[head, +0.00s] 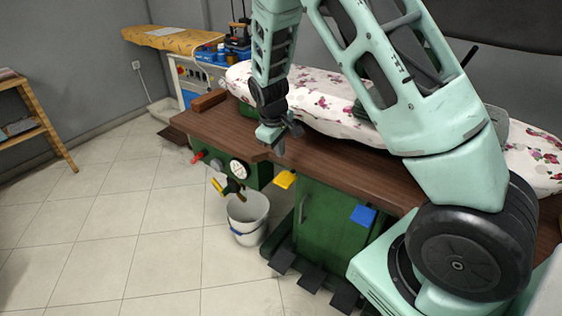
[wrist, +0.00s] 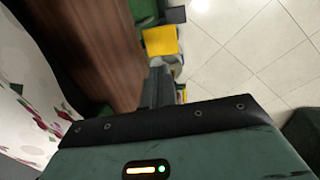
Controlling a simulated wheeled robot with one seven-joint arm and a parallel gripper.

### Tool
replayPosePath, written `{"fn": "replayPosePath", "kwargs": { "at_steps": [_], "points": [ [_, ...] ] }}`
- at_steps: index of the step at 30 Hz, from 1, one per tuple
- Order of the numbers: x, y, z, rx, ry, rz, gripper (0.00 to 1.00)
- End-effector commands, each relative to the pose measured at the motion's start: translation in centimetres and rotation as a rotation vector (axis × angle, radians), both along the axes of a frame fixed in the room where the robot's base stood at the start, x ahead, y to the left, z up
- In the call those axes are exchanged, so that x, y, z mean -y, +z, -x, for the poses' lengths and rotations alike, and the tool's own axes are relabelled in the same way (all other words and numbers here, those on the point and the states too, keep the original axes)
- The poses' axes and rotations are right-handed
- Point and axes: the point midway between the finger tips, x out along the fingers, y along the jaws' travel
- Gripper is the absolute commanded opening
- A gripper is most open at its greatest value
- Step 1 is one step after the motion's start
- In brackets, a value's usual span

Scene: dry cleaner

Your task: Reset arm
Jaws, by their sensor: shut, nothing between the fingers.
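My gripper (head: 279,138) hangs at the end of my arm in the head view, pointing down over the front edge of the brown wooden table top (head: 325,148). Its fingers are shut with nothing between them. In the wrist view the dark closed fingers (wrist: 157,88) point toward a yellow pedal or tab (wrist: 160,41), with the wooden top (wrist: 110,40) to their left. My arm rises and bends over the table from the lower right, hiding part of it.
A floral padded board (head: 325,100) lies along the table. Below are a green cabinet (head: 325,220), a yellow tab (head: 285,179), a blue tab (head: 363,215), dark foot pedals (head: 312,276) and a white bucket (head: 247,215). The tiled floor at left is clear up to a wooden shelf (head: 38,118).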

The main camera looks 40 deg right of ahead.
Motion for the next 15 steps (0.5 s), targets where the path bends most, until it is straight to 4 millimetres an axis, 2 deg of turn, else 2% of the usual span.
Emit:
{"fn": "replayPosePath", "kwargs": {
  "at_steps": [6,15],
  "points": [
    [-0.2,1.7,0.1,0.0,0.0,0.001,0.0],
    [-0.2,1.8,0.1,0.0,0.0,0.001,0.0]
  ]
}}
